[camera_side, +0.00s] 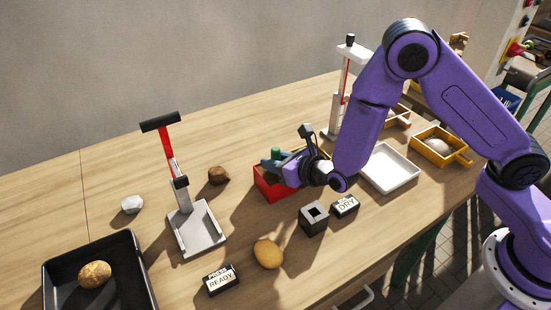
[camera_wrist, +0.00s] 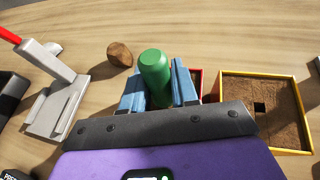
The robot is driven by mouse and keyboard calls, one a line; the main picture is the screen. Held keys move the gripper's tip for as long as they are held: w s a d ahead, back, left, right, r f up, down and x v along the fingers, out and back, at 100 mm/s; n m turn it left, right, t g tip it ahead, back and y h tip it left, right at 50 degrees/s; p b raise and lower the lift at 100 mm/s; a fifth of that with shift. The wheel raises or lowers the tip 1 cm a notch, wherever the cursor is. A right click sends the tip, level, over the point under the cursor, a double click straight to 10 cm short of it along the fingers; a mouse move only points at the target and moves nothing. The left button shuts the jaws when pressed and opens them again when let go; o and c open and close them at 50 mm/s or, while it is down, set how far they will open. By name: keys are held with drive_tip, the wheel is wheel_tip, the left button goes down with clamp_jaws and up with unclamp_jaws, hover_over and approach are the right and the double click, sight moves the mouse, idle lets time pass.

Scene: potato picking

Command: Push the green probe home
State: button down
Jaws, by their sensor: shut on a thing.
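The green probe (camera_wrist: 154,72) is a rounded green cylinder between the two blue fingers of my gripper (camera_wrist: 158,88) in the wrist view. My gripper is shut on it. In the side view my gripper (camera_side: 273,163) is over the red box (camera_side: 267,190), and a bit of the green probe (camera_side: 276,152) shows at the fingers. The probe's lower end is hidden, so I cannot tell whether it touches anything. A yellow-rimmed box (camera_wrist: 312,134) of brown soil with a dark square hole lies to the right in the wrist view. A dark block (camera_side: 313,222) with a square opening stands on the table.
A grey press with a red lever (camera_side: 197,228) stands left, near a brown lump (camera_side: 219,175) and a white stone (camera_side: 132,204). A potato (camera_side: 268,254), a PRESS READY sign (camera_side: 222,281) and a DRY sign (camera_side: 344,207) lie in front. A white tray (camera_side: 389,181) is right.

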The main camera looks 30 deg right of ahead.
drive_tip(key=shift+f, duration=0.1)
drive_tip(key=c, duration=0.8)
unclamp_jaws()
drive_tip(key=v, duration=1.7)
drive_tip(key=shift+s, duration=0.1)
